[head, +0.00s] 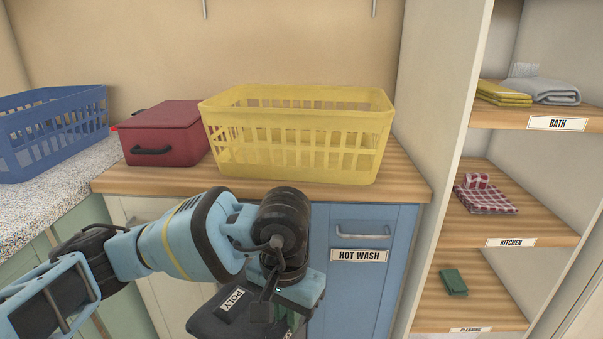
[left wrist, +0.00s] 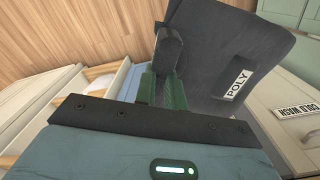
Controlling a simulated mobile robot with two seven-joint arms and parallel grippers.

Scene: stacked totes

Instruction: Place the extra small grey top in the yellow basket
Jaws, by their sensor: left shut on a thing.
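The dark grey top (head: 215,325) carries a white POLY label and hangs from my left gripper (head: 290,318) at the bottom of the head view. In the left wrist view, the green fingers (left wrist: 163,88) are shut on an edge of the grey top (left wrist: 215,45). The yellow basket (head: 295,100) stands upright on the wooden counter, above and behind the gripper in the head view. The top is outside the basket, in front of the cabinet. No contents can be made out in the basket. My right gripper is not in view.
A red case (head: 165,125) sits left of the basket, and a blue basket (head: 50,130) stands farther left. The wooden counter (head: 390,185) fronts blue HOT WASH (head: 360,255) cabinetry. A tall divider (head: 440,130) and labelled shelves with folded cloths (head: 490,192) are on the right.

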